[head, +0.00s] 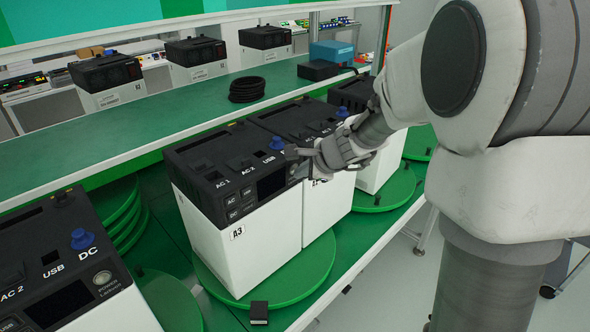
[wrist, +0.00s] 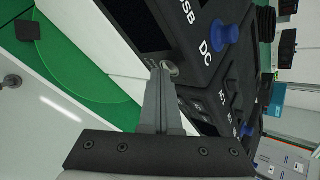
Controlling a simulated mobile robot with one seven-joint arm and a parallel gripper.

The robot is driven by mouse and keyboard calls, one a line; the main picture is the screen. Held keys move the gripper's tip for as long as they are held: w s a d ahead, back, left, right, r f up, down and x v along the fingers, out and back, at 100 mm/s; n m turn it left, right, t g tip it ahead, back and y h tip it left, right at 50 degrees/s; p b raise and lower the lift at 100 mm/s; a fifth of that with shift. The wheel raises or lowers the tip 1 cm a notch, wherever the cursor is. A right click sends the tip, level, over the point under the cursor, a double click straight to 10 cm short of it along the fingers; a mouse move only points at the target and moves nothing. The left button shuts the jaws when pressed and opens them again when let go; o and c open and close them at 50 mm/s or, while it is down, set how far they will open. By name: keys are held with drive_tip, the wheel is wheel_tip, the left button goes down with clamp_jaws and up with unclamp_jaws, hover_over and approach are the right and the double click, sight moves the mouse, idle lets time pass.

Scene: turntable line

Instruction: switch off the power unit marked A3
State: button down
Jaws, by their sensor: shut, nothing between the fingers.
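The power unit marked A3 (head: 210,230) is a white box with a black top, standing on a green turntable in the middle of the head view. Its label A3 (head: 238,232) is on the white front. Its top carries a blue knob (head: 278,143) by DC and a dark display (head: 271,184). My gripper (head: 293,154) is shut and empty at the right end of its sloped black panel. In the wrist view the closed fingertips (wrist: 160,70) are at a round grey button (wrist: 171,68) below DC. I cannot tell whether they touch or press it.
A similar unit (head: 70,270) stands at the near left, with its own round button (head: 103,281). Other units stand close behind A3, to its right. A green shelf (head: 190,115) runs behind.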

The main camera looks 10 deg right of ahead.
drive_tip(key=shift+s, duration=0.1)
drive_tip(key=shift+s+d+b, duration=0.3)
drive_tip(key=shift+s+d, duration=0.1)
drive_tip(key=shift+s, duration=0.15)
drive_tip(key=s+d, duration=0.1)
drive_tip(key=s, duration=0.1)
drive_tip(key=s+d+b, duration=0.1)
drive_tip(key=s+d, duration=0.1)
idle(0.4)
drive_tip(key=shift+r, duration=0.1)
idle(0.4)
